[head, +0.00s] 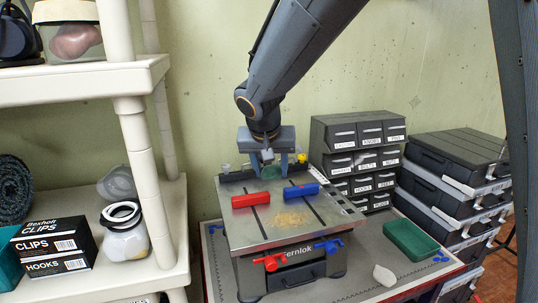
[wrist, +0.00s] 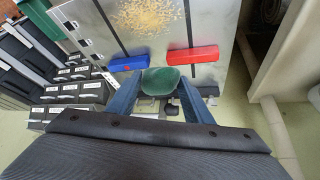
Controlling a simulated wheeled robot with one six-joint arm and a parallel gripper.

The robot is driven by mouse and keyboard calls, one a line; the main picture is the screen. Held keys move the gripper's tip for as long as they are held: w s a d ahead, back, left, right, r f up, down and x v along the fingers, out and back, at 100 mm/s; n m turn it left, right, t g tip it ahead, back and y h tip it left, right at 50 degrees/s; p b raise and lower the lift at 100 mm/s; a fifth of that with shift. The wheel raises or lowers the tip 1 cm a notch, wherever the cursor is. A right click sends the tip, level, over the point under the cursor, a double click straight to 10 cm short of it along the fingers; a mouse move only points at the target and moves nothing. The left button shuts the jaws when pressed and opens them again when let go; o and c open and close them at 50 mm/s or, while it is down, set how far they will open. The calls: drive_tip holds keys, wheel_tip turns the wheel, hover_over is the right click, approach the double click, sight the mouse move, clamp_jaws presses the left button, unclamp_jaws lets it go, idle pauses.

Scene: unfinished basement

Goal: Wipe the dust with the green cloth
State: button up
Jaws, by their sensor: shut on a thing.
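My gripper (head: 270,160) is shut on the green cloth (head: 272,173) and holds it at the back of the grey machine table (head: 240,233). In the wrist view the cloth (wrist: 160,80) is bunched between the two fingers. The dust (head: 289,219) is a tan patch on the front right part of the table top, apart from the cloth. It also shows at the top of the wrist view (wrist: 150,15).
A red bar (head: 250,200) and a blue bar (head: 301,191) lie on the table top between cloth and dust, with a gap between them. Labelled drawers (head: 366,135) stand behind right. A green tray (head: 410,240) sits at right, and a white shelf (head: 110,85) at left.

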drive_tip(key=shift+w+a+r, duration=0.15)
drive_tip(key=shift+a, duration=0.1)
wheel_tip(320, 180, down, 5)
drive_tip(key=b, duration=0.3)
drive_tip(key=shift+w+r, duration=0.1)
